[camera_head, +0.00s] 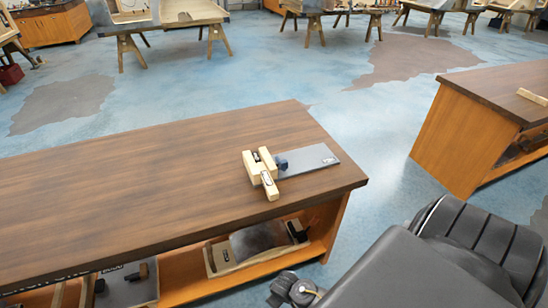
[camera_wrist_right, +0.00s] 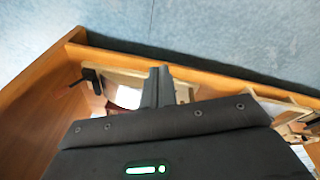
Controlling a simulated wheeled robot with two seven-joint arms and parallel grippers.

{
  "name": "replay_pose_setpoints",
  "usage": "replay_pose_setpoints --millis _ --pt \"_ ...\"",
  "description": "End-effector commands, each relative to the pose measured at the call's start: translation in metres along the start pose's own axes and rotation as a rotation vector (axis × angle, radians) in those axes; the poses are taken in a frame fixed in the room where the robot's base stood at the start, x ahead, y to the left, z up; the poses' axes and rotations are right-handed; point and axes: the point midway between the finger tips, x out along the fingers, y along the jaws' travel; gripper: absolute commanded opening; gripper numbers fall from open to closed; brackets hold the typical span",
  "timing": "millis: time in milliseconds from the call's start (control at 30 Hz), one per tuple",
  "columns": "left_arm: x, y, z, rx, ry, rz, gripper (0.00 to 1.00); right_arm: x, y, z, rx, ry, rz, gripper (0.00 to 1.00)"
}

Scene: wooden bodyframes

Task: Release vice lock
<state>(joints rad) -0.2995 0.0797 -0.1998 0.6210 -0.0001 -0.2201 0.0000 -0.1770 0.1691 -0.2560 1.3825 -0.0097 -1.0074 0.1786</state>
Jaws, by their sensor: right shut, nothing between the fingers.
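The vice (camera_head: 262,170) sits near the right end of the dark brown workbench top. It has cream-coloured jaw blocks, a flat grey plate (camera_head: 315,160) reaching to the right, and a small dark blue knob (camera_head: 281,164) beside the blocks. I cannot tell from this view which part is the lock or how it is set. My right gripper (camera_wrist_right: 160,72) shows in the right wrist view, its two dark fingers together and empty, above the bench's lower shelf. The vice is not in that view. My left gripper is not in view.
The workbench (camera_head: 130,190) has an orange-brown shelf below, holding wooden trays and dark tools (camera_head: 258,242); the shelf also shows in the wrist view (camera_wrist_right: 45,105). A second bench (camera_head: 455,145) stands right, past a floor gap. The bench top left of the vice is clear.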

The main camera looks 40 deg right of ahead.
Motion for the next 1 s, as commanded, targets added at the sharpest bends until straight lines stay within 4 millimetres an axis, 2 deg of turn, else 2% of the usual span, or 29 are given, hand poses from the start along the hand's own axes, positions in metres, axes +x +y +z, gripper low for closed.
replay_pose_setpoints --millis 33,100,300,400,667,800,900,1000 --pt "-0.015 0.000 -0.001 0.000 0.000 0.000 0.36 -0.038 0.003 -0.027 0.007 0.018 0.008 0.00" --pt "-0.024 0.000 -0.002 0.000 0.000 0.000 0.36 -0.076 0.007 -0.053 0.018 0.028 0.021 0.00" --pt "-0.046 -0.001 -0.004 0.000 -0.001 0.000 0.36 -0.183 0.023 -0.122 0.068 0.056 0.079 0.00" --pt "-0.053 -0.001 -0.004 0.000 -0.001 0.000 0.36 -0.223 0.040 -0.159 0.114 0.063 0.140 0.00" --pt "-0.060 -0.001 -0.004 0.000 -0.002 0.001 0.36 -0.292 0.095 -0.243 0.278 0.080 0.330 0.00" --pt "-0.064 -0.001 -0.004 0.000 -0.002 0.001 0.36 -0.336 0.128 -0.281 0.389 0.103 0.439 0.00" --pt "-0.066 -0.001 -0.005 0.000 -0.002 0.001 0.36 -0.360 0.145 -0.298 0.455 0.116 0.498 0.00" --pt "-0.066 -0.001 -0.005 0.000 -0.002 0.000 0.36 -0.373 0.154 -0.307 0.494 0.123 0.529 0.00"
